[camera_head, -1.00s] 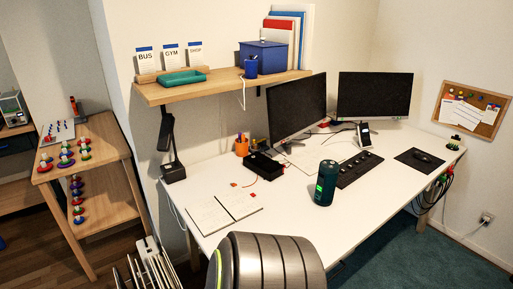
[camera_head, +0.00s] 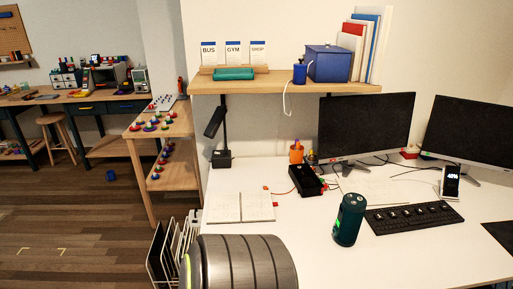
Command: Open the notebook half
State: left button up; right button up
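The notebook (camera_head: 243,207) lies open and flat on the white desk, near its left front edge. Two pale pages with faint lines or a grid show, with a dark line between them. Neither of my grippers shows in the head view, so none is seen at the notebook. A large grey, ribbed rounded shape with a green edge stands in front of the desk at the bottom and lies just below the notebook in the picture.
The wooden shelf (camera_head: 290,87) hangs above. A white rack (camera_head: 172,250) stands left. Desk between notebook and cylinder is mostly clear.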

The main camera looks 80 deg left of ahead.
aim_at(258, 206)
jog(key=i+u, duration=0.3)
jog(key=u, duration=0.15)
jog(key=i+l+u, duration=0.1)
jog(key=i+u, duration=0.2)
jog(key=u, duration=0.2)
jog(key=i+l+u, duration=0.2)
jog(key=u, duration=0.25)
jog(key=i+l+u, duration=0.3)
jog(key=u, duration=0.15)
